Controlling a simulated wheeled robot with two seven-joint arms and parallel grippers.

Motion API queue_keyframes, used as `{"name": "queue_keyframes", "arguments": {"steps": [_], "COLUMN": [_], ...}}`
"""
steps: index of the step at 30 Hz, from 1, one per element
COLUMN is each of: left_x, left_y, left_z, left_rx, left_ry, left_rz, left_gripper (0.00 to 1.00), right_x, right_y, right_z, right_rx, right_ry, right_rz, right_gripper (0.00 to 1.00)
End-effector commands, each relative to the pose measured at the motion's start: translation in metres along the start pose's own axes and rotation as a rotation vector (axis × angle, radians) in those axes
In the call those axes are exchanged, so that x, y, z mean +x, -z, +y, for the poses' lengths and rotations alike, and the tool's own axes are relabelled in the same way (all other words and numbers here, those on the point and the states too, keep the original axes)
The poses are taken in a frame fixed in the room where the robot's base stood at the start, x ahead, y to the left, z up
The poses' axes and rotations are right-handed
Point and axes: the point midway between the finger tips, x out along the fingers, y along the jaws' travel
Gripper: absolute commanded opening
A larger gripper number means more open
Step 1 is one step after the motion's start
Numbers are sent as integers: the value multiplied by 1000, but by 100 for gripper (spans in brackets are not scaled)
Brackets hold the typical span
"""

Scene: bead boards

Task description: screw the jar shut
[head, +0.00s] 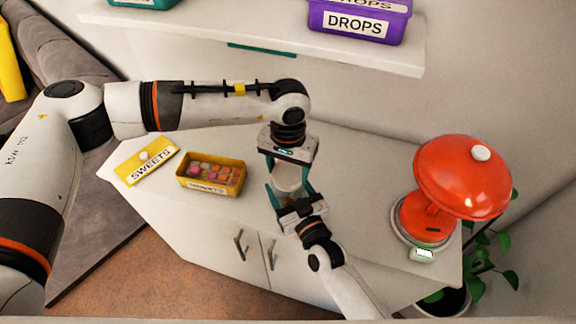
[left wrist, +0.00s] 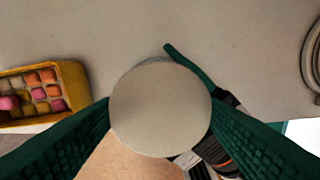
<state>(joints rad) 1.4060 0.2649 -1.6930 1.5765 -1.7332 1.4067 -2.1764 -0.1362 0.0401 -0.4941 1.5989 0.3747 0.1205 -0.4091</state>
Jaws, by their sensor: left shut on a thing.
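A round pale lid (left wrist: 160,108) fills the middle of the left wrist view, between the green fingers of my left gripper (head: 289,177). My left gripper points down and is shut on the lid. The jar (head: 288,190) stands below on the white cabinet top and is mostly hidden by the lid and fingers. My right gripper (head: 292,197) reaches in from the front, with its fingers beside the jar. One of its green fingers (left wrist: 190,68) shows past the lid's edge; whether it grips the jar I cannot tell. Whether the lid sits level on the jar is hidden too.
A yellow box of sweets (head: 211,188) stands left of the jar, with its yellow "SWEETS" lid (head: 147,161) lying farther left. A shelf (head: 250,33) with a purple "DROPS" box (head: 358,23) hangs above.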

Motion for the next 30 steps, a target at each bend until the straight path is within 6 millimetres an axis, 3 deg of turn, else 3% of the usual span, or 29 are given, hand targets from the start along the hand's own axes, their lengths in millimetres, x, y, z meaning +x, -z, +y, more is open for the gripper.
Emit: {"name": "queue_keyframes", "arguments": {"steps": [6,10,15,23,24,28,30], "left_x": [-1,-1,-1,-1,-1,0,0], "left_y": [-1,-1,-1,-1,-1,-1,-1], "left_z": [0,0,0,0,0,0,0], "left_rx": [467,675,794,800,799,799,799], "left_ry": [-2,-1,-1,-1,-1,-1,-1], "left_rz": [-2,-2,-2,-3,-3,-2,-2], "left_gripper": [43,43,43,43,65,85,85], "right_x": [0,0,0,0,0,0,0], "right_y": [1,1,1,1,1,1,1], "right_z": [0,0,0,0,0,0,0], "right_rx": [0,0,0,0,0,0,0], "right_ry": [0,0,0,0,0,0,0], "right_rz": [2,2,2,2,2,2,2], "right_gripper": [8,8,8,8,8,8,8]}}
